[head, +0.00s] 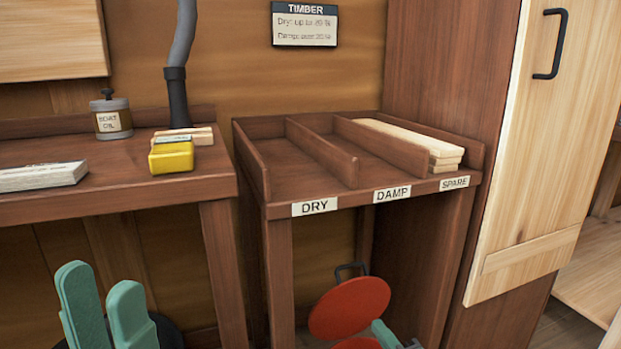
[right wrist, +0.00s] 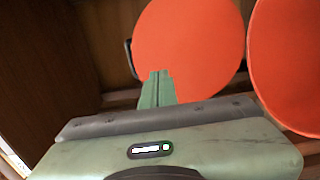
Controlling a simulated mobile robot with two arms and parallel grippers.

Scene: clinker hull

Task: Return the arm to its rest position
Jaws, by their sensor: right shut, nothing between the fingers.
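My left gripper (head: 100,277) shows at the lower left of the head view. Its two green fingers stand apart with nothing seen between them, in front of and below the workbench. My right gripper (head: 388,334) shows only in part at the bottom edge of the head view, low in front of the timber rack and beside a red disc (head: 350,307). In the right wrist view its green fingers (right wrist: 157,76) are together and empty, in front of a large red disc (right wrist: 190,45). A second red disc (right wrist: 290,65) is at the right there.
The timber rack (head: 315,207) has DRY, DAMP and SPARE bays; pale boards (head: 410,139) lie in SPARE, the others look empty. A wooden door (head: 530,150) stands right.

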